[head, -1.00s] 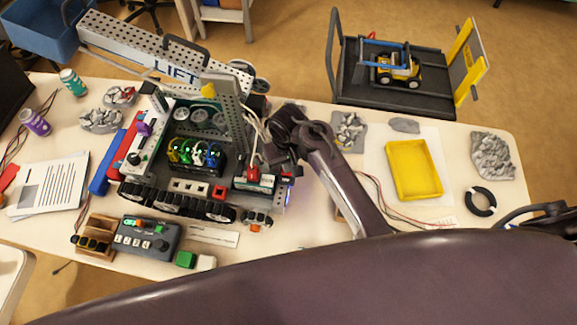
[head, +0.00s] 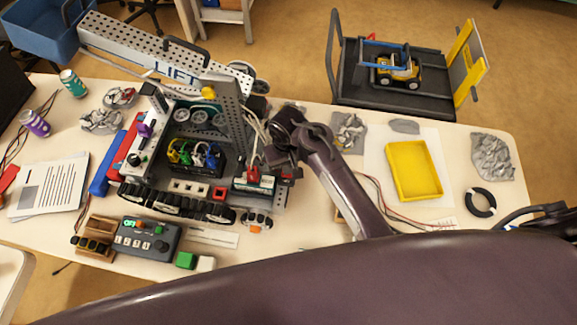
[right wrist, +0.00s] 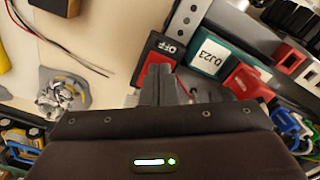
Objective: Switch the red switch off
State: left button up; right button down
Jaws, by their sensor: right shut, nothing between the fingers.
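The red switch (right wrist: 160,52) shows in the right wrist view as a red block with a white "OFF" on a black patch. It sits beside a teal battery block (right wrist: 208,56) labelled "DJ23". In the head view a small red part of the switch (head: 285,177) shows at the right side of the tracked robot (head: 175,200). My right gripper (head: 279,156) is above and just behind it, shut and empty. In the right wrist view its fingertips (right wrist: 160,72) are close to the switch; I cannot tell whether they touch. My left gripper is not in view.
A red plug (head: 253,174) with wires stands by the battery. The robot's upright metal mast (head: 228,110) rises left of my gripper. A control box (head: 146,238) stands at the front left.

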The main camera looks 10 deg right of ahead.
jog(key=shift+r+p, duration=0.6)
jog(key=shift+r, duration=2.6)
jog(key=shift+s+f, duration=0.1)
jog(key=shift+s, duration=0.05)
